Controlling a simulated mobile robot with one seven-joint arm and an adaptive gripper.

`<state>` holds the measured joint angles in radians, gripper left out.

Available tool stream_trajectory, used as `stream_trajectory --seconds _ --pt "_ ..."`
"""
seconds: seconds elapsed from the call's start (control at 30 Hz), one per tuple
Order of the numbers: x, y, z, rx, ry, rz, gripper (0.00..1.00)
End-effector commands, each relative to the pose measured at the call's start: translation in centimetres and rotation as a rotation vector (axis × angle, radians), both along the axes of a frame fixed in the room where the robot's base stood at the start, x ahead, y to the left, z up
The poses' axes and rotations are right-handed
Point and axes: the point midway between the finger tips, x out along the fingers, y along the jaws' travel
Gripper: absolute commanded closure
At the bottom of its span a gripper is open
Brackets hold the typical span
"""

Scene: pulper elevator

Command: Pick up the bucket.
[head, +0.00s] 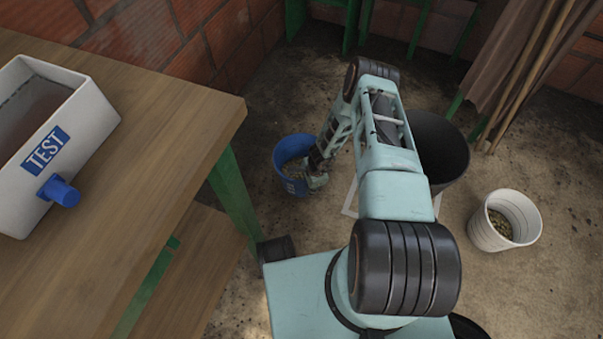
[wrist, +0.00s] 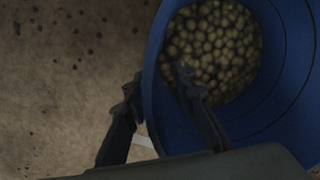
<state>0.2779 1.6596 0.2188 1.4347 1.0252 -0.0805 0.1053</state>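A blue bucket (head: 284,157) stands on the dirt floor beside the table's green leg. In the wrist view the blue bucket (wrist: 292,92) fills the right side, with many round yellowish-green pieces (wrist: 215,45) inside. My gripper (head: 314,179) is at the bucket's right side, partly hidden by my arm in the head view. In the wrist view my gripper (wrist: 157,77) straddles the bucket wall: the left finger is outside, the right finger is inside. The fingers are apart, with a gap visible around the rim.
A white bucket (head: 519,212) with some contents stands at the right. A large dark bin (head: 443,140) is behind my arm. A wooden table (head: 180,100) at the left holds a white box (head: 90,117) marked TEST. Brick walls close off the back.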

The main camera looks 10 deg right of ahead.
Motion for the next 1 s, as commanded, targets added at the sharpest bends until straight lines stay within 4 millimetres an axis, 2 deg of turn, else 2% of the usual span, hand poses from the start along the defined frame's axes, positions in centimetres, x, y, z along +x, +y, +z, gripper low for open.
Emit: stream_trajectory --seconds 0.03,0.1,0.33,0.53,0.57,1.0 --pt "0.0 0.03 -1.16 -0.001 0.001 0.002 0.76" --pt "0.14 0.05 -1.51 -0.002 0.0 0.001 0.76" --pt "0.14 0.03 -1.37 -0.002 0.001 0.0 0.77" --pt "0.13 0.03 -1.36 -0.002 0.001 0.0 0.99" --pt "0.14 0.03 -1.36 -0.002 0.001 0.0 1.0" --pt "0.21 0.01 -1.33 -0.002 -0.001 0.001 1.0"
